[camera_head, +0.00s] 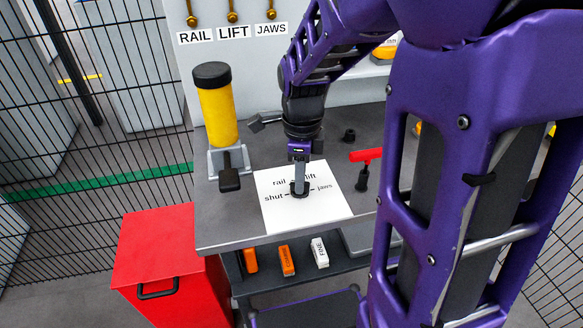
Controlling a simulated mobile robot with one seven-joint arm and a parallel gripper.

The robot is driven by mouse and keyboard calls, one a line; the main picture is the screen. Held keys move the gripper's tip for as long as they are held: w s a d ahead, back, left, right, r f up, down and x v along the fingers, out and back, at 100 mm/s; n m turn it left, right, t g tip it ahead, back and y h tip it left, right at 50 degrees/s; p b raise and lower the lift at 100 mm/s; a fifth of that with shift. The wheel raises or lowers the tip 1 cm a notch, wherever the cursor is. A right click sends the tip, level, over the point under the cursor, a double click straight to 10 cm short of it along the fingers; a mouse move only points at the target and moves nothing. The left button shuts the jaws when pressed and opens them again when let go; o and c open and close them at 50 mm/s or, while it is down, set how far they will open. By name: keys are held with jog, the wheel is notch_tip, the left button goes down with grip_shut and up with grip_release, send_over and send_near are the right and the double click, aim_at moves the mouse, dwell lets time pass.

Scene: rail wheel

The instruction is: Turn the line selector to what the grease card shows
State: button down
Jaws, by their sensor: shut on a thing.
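The line selector (304,195) is a dark knob on a white plate (325,213) lying on the grey bench. The plate is printed "rail", "lift", "shut" and "jaws" around the knob. My gripper (299,182) points down from above and is shut on the selector, over the middle of the plate. The fingers cover much of the knob and part of the print, so I cannot tell which word it points to. I cannot make out a grease card in this view.
A yellow grease pump (217,116) with a black lever stands at the bench's left. A red-handled tool (365,156) is right of the plate. A red box (160,250) stands lower left.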

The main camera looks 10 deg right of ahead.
dwell(0.3)
jog(key=m+p, duration=0.1)
jog(key=m, duration=0.2)
jog(key=shift+r+m, duration=0.1)
jog(key=shift+m, duration=0.8)
jog(key=m+p, duration=0.1)
jog(key=m, duration=0.1)
jog(key=shift+m, duration=0.4)
jog(key=c, duration=0.7)
grip_release()
